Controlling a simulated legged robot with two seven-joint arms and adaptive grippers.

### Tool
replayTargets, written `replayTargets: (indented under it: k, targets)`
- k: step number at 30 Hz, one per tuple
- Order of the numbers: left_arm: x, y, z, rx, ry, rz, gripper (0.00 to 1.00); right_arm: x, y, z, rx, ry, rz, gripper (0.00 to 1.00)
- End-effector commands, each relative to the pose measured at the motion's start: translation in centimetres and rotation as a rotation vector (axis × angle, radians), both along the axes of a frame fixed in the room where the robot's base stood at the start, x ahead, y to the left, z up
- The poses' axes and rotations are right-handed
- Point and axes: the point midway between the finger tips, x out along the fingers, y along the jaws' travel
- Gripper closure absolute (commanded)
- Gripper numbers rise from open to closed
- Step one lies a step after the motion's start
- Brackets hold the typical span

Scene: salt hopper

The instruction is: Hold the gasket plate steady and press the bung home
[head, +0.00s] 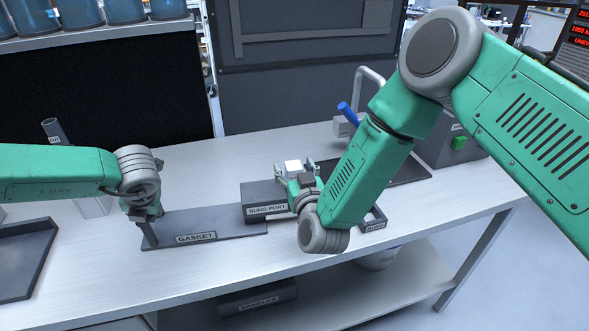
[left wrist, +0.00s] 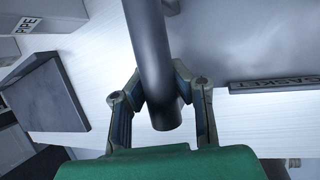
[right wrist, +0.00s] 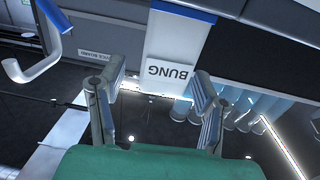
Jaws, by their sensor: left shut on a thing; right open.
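The flat dark gasket plate (head: 225,220), labelled GASKET, lies on the bench; its label also shows in the left wrist view (left wrist: 275,85). My left gripper (head: 148,218) is shut on the dark upright post (left wrist: 157,70) at the plate's left end. The block labelled BUNG PORT (head: 262,196) stands at the plate's right end. The bung (right wrist: 178,55) is a white piece labelled BUNG with a blue band. It shows as a white top (head: 292,167) by the port. My right gripper (head: 296,172) is open with its fingers towards the bung; contact is unclear. My right arm hides part of the port.
A dark tray (head: 25,262) lies at the left, near a grey pipe (head: 54,130) standing upright. Behind my right arm are a blue-handled piece (head: 347,112), a dark mat and a box with a green button (head: 459,142).

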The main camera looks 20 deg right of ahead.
Motion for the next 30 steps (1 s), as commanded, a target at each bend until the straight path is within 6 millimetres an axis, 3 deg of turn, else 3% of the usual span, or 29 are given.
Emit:
replayTargets:
  k: [5, 19, 24, 30]
  targets:
    - [-0.1, 0.0, -0.1, 0.000, 0.001, -0.001, 1.00, -1.4, 0.1, 0.0, 0.000, 0.002, 0.001, 0.42]
    - [0.0, 0.0, -0.1, 0.000, 0.001, -0.001, 1.00, -10.5, 0.6, 0.1, -0.001, 0.004, 0.001, 0.42]
    - [0.0, 0.0, -0.1, 0.000, 0.001, -0.001, 1.00, -11.8, 0.7, 0.1, -0.001, 0.001, 0.001, 0.42]
    - [0.0, 0.0, 0.0, 0.000, 0.000, -0.001, 1.00, -11.9, 0.7, 0.2, 0.000, 0.001, 0.000, 0.42]
